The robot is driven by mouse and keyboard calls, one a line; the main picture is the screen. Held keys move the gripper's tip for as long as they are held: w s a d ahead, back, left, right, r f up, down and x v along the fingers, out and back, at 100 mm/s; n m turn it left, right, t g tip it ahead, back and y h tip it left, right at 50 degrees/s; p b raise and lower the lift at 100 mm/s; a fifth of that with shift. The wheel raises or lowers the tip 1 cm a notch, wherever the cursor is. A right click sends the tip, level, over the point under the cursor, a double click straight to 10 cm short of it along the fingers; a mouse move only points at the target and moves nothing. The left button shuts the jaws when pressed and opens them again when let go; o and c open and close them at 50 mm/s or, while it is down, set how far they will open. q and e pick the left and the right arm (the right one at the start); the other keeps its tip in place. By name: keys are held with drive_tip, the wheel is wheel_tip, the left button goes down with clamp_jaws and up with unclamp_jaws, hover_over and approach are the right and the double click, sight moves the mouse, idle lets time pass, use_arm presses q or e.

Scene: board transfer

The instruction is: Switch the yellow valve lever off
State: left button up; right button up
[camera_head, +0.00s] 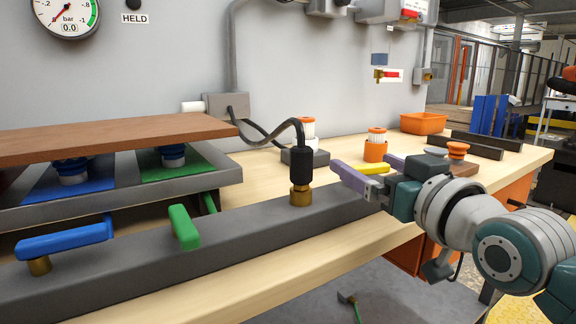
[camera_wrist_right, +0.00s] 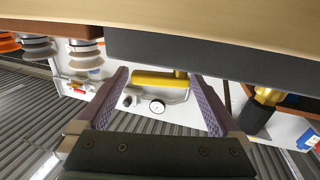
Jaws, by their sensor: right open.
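The yellow valve lever (camera_head: 369,168) is mounted at the right part of the dark grey rail (camera_head: 262,222) and is partly hidden by my right gripper. My right gripper (camera_head: 362,165) is open, with its purple fingers around the lever's place. In the right wrist view the yellow lever (camera_wrist_right: 158,80) lies crosswise between the two finger tips of the right gripper (camera_wrist_right: 160,82), with the dark rail just beyond. I cannot tell whether the fingers touch it. My left gripper is not in view.
A blue lever (camera_head: 65,240) and a green lever (camera_head: 184,228) are on the same rail at left. A black plug with a brass fitting (camera_head: 301,178) stands between green and yellow. A brown board (camera_head: 110,138) lies over trays at left. An orange bin (camera_head: 423,123) stands behind.

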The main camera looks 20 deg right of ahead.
drive_tip(key=shift+w+b, duration=0.4)
drive_tip(key=shift+w, duration=1.35)
drive_tip(key=c, duration=1.2)
drive_tip(key=n+y+b, duration=0.2)
drive_tip(key=y+b, duration=0.1)
drive_tip(key=shift+w+a+n+y, duration=0.15)
drive_tip(key=shift+a+n+y, duration=0.15)
drive_tip(key=shift+a, duration=0.1)
drive_tip(key=shift+a+r+g+y+b, duration=0.15)
drive_tip(key=shift+g+y+b, duration=0.15)
drive_tip(key=shift+y+b, duration=0.15)
drive_tip(key=o, duration=1)
drive_tip(key=shift+o, duration=1)
